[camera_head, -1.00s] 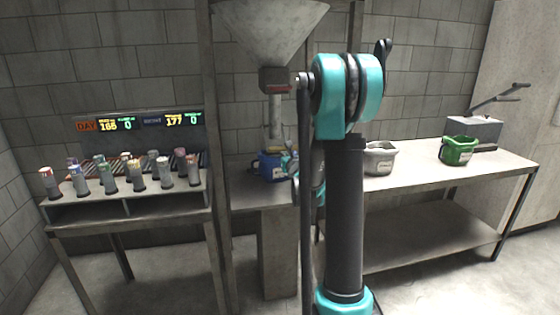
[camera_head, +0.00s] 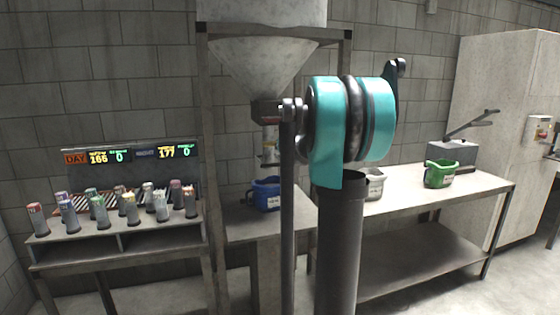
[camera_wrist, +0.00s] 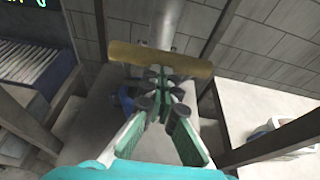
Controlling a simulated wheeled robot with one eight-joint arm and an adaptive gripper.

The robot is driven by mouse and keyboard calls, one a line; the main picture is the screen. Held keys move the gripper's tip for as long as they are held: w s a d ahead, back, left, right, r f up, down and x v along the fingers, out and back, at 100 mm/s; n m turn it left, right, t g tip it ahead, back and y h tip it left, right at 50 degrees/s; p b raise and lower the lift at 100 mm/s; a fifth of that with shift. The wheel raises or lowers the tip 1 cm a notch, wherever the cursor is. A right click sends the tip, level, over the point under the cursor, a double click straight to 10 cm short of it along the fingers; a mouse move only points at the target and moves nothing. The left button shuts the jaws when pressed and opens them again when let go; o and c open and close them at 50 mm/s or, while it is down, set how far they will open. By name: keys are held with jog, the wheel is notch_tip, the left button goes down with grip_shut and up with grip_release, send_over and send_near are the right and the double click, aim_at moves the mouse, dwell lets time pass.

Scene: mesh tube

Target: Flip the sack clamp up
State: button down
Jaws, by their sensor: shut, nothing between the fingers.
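A metal spout (camera_head: 270,150) hangs under the grey cone hopper (camera_head: 262,62); it also shows in the wrist view (camera_wrist: 158,22). In the wrist view a yellowish-brown bar (camera_wrist: 190,66) lies across the spout's lower end; it looks like the sack clamp, roughly level, though I cannot be sure. My gripper (camera_wrist: 165,76) is shut and empty, its green fingers converging right at the bar's near edge. Whether they touch it I cannot tell. In the head view my arm hides the gripper. A blue bucket (camera_head: 264,194) stands below the spout, partly behind my fingers in the wrist view.
Upright frame posts (camera_head: 208,140) flank the hopper. A rack (camera_head: 120,232) with several coloured cylinders stands at left under a lit display (camera_head: 130,155). At right a bench (camera_head: 415,195) holds a white bucket (camera_head: 374,187), a green bucket (camera_head: 440,173) and a grey box with a lever (camera_head: 455,154).

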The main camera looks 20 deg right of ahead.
jog(key=shift+w+r, duration=0.35)
jog(key=shift+r, duration=0.35)
jog(key=shift+w+r, duration=0.35)
jog(key=shift+r, duration=0.35)
